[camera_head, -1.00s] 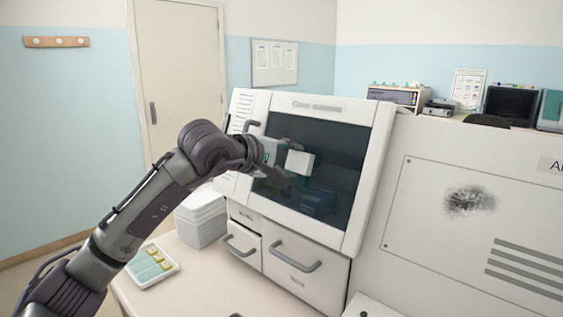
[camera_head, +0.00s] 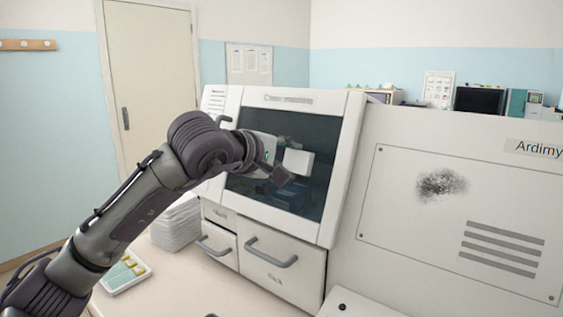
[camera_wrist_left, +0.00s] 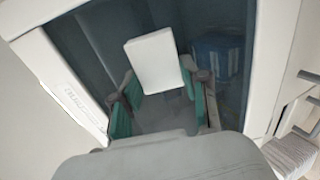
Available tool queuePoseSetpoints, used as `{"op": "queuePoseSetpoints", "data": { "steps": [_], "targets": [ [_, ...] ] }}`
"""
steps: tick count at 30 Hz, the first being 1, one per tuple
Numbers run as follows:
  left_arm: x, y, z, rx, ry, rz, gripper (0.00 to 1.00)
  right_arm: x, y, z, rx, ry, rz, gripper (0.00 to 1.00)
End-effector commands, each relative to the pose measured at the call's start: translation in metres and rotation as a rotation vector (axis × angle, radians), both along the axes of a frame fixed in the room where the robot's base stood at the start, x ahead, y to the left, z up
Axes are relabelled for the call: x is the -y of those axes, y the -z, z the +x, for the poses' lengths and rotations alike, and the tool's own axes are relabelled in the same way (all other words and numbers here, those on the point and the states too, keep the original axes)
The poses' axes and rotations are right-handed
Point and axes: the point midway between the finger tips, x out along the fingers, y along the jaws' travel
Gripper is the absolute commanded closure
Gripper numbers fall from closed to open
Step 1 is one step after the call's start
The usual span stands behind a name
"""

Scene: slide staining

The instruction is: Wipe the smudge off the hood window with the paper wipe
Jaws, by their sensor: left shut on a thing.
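The hood window (camera_head: 318,135) is a dark tilted pane in a white frame. My left gripper (camera_head: 281,172) is in front of it, shut on a white paper wipe (camera_head: 298,161). In the left wrist view the wipe (camera_wrist_left: 156,62) stands out between the teal-padded fingers (camera_wrist_left: 165,98), over the dark pane. I cannot tell whether it touches the glass. I see no clear smudge on the visible glass; arm and wipe hide part of it. A dark grey smudge (camera_head: 440,184) shows on the pale cabinet panel to the right. My right gripper is not in view.
Drawers with grey handles (camera_head: 270,254) are under the window. A white stack (camera_head: 176,224) and a tray with yellow-tipped pieces (camera_head: 125,271) stand on the bench at left. The pale cabinet (camera_head: 400,140) fills the right side.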

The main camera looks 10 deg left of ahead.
Motion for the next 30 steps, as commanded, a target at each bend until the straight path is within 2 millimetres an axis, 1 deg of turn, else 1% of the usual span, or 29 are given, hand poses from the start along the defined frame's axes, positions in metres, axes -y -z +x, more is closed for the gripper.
{"op": "queuePoseSetpoints", "data": {
  "steps": [3, 7, 18, 23, 30],
  "targets": [
    [0.001, 0.002, 0.002, 0.001, 0.000, -0.001, 0.83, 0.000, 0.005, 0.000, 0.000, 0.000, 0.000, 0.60],
    [-0.003, 0.001, 0.004, 0.000, -0.001, -0.001, 0.83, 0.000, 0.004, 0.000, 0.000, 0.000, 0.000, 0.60],
    [-0.031, 0.000, 0.019, -0.002, -0.005, -0.001, 0.83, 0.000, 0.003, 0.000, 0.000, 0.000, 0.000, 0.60],
    [-0.036, 0.000, 0.022, -0.001, -0.003, -0.001, 0.83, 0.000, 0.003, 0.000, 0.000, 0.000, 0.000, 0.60],
    [-0.053, 0.000, 0.033, -0.002, -0.004, -0.001, 0.83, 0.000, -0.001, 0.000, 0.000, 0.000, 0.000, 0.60]
  ]
}}
